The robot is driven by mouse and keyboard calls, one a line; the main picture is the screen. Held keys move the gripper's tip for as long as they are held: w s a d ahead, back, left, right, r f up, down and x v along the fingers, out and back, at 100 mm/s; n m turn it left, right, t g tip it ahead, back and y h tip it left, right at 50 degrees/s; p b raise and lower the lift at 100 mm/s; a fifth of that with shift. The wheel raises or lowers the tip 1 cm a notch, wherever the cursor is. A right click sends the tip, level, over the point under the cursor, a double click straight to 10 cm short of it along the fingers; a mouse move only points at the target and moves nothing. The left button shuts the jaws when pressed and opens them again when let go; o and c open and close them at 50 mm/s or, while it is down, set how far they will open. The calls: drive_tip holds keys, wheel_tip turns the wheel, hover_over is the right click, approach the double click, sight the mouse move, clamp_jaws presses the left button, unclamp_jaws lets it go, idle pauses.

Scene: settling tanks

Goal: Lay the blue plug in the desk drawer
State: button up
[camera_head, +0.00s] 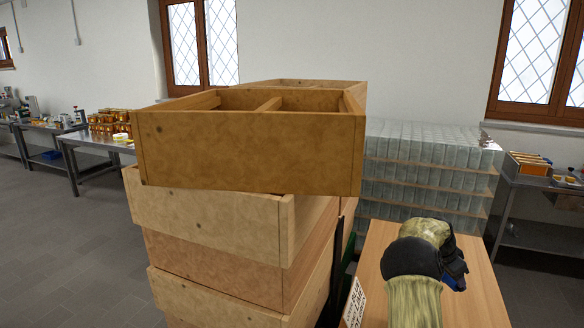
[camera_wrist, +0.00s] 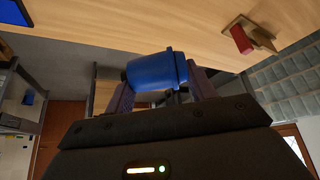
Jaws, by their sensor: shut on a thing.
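The blue plug (camera_wrist: 155,72) is a short, rounded blue piece with a wider rim at its right end. It is held between the two fingers of my gripper (camera_wrist: 160,80), which is shut on it. In the wrist view the plug is close to the edge of a pale wooden surface (camera_wrist: 130,32). In the head view my arm reaches over a wooden desk (camera_head: 464,300) at the lower right, and the plug cannot be made out clearly there. I cannot make out the desk drawer in either view.
A tall stack of wooden boxes (camera_head: 210,212) stands left of the desk. A pallet of wrapped jars (camera_head: 425,160) is behind it. A metal table (camera_head: 538,183) stands at the right. A red block (camera_wrist: 241,39) lies on the wooden surface. Open floor (camera_head: 70,235) lies to the left.

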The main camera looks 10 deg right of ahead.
drive_tip(key=w+a+f+n+t+y, duration=0.1)
drive_tip(key=a+f+n+t, duration=0.1)
drive_tip(key=a+f+n, duration=0.5)
drive_tip(key=a+f+n+t+y, duration=0.15)
drive_tip(key=a+f, duration=0.35)
drive_tip(key=a, duration=0.6)
drive_tip(key=s+a+f+n+t+y, duration=0.1)
drive_tip(key=s+a+f+n+y, duration=0.25)
drive_tip(key=a, duration=0.75)
drive_tip(key=s+a+f+n+t, duration=0.1)
drive_tip(key=s+a+f+n, duration=0.35)
drive_tip(key=a, duration=0.75)
drive_tip(key=f+b, duration=0.1)
drive_tip(key=b, duration=0.1)
drive_tip(key=s+f+b, duration=0.1)
drive_tip(key=b, duration=0.2)
drive_tip(key=shift+d+f, duration=0.2)
drive_tip(key=shift+f, duration=0.2)
